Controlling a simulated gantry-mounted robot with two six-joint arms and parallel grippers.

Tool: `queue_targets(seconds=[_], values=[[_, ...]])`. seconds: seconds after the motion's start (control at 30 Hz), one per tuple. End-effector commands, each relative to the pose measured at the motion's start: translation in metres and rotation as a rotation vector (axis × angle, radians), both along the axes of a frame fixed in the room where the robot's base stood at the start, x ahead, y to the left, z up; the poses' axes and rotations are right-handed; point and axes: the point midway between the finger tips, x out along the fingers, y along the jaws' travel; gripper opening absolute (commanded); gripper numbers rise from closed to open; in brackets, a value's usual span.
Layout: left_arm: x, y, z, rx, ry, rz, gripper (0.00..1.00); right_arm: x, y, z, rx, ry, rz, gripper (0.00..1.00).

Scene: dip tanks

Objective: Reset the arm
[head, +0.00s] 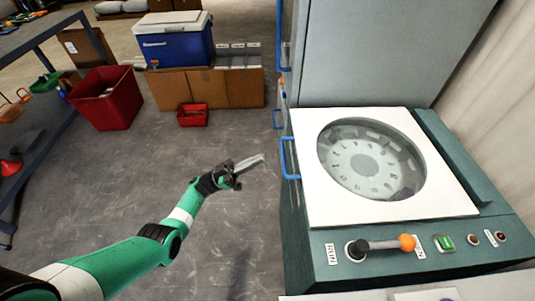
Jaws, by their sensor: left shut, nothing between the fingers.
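My left arm is green and white and reaches in from the lower left in the head view. Its left gripper (248,163) is shut and empty, held over open floor, with its fingers pointing right. It is left of the teal machine (310,255) and apart from its blue handle (289,158). The machine has a white top with a round window (370,160), and a ring of small marks shows inside. A lever with an orange knob (406,243) lies pointing right on the front panel. My right gripper does not show.
A red bin (105,98), a small red tray (193,115), cardboard boxes (238,88) and a blue cooler (175,46) stand at the back left. A shelf rack (30,45) is at the far left. The grey floor (130,175) between rack and machine is clear.

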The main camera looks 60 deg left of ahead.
Motion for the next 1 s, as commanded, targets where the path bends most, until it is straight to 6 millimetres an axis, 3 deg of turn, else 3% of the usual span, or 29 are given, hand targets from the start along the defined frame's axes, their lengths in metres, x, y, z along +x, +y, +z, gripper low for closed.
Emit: queue_targets(seconds=[0.1, 0.5, 0.57, 0.67, 0.77, 0.87, 0.9, 0.97, 1.0], values=[[-0.005, 0.004, -0.008, 0.0, 0.0, 0.001, 0.0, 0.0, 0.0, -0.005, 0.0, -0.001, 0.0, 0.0], [-0.006, 0.004, -0.008, 0.001, 0.0, 0.001, 0.0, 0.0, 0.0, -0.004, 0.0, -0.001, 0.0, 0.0], [-0.004, 0.004, -0.005, 0.005, -0.005, 0.007, 0.0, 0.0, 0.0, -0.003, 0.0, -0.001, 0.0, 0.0], [0.01, 0.008, 0.016, 0.036, -0.039, 0.059, 0.0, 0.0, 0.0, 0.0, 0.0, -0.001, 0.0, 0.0], [0.039, 0.015, 0.065, 0.087, -0.118, 0.18, 0.0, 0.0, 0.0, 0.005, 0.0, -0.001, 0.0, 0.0], [0.07, 0.017, 0.145, 0.122, -0.237, 0.347, 0.0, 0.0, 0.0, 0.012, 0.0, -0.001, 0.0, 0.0], [0.079, 0.015, 0.18, 0.12, -0.284, 0.416, 0.0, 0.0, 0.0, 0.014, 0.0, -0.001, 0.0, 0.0], [0.088, 0.01, 0.234, 0.098, -0.345, 0.509, 0.0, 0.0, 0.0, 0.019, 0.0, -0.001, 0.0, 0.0], [0.09, 0.004, 0.27, 0.072, -0.38, 0.564, 0.0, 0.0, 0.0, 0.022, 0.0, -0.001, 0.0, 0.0]])
